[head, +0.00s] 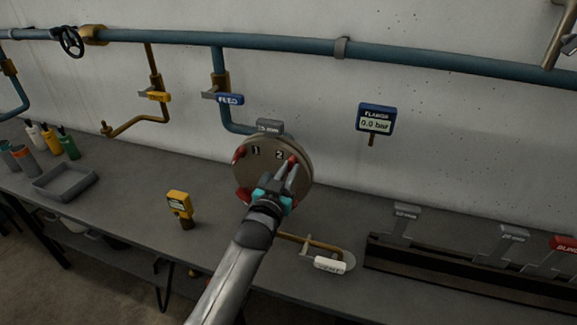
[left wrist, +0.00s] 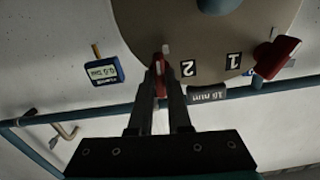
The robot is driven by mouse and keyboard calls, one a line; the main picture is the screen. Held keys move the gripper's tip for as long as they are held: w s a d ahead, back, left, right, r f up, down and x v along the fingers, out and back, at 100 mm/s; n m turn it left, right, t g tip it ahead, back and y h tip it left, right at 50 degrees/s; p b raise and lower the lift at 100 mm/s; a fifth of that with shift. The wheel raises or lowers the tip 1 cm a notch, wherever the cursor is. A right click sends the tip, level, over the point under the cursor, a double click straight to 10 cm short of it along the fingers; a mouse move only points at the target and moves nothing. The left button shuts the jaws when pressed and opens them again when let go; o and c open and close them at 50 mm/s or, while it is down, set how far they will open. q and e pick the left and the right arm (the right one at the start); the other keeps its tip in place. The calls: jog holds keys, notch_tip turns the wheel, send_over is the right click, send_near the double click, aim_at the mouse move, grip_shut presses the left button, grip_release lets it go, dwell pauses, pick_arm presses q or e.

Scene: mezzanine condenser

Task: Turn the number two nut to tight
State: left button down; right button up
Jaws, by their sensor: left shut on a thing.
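The round tan flange (head: 258,172) stands upright over the bench, with black labels 1 and 2 on its face. It fills the top of the left wrist view (left wrist: 150,22). The number two nut (head: 293,160) is red and sits beside label 2. In the left wrist view the red nut (left wrist: 160,87) lies between the fingers, partly hidden by them. My left gripper (head: 287,172) is shut on this nut. Another red nut (head: 239,155) is left of label 1; it shows in the left wrist view (left wrist: 276,57) too. My right gripper is not in view.
A blue gauge (head: 375,118) labelled FLANGE reads 0.0 bar on the wall. A 15 or 16 mm tag (head: 269,126) is above the flange. A yellow device (head: 179,205) and grey tray (head: 66,183) stand on the bench. A tool rack (head: 450,262) is at right.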

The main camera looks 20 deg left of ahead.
pick_arm(q)
jog(key=m+p, duration=0.1)
jog(key=m, duration=0.3)
jog(key=shift+m, duration=0.4)
dwell(0.4)
jog(key=c, duration=0.9)
grip_release()
jog(key=shift+o, duration=0.2)
jog(key=shift+s, duration=0.1)
jog(key=s, duration=1.5)
jog(key=shift+a, duration=0.25)
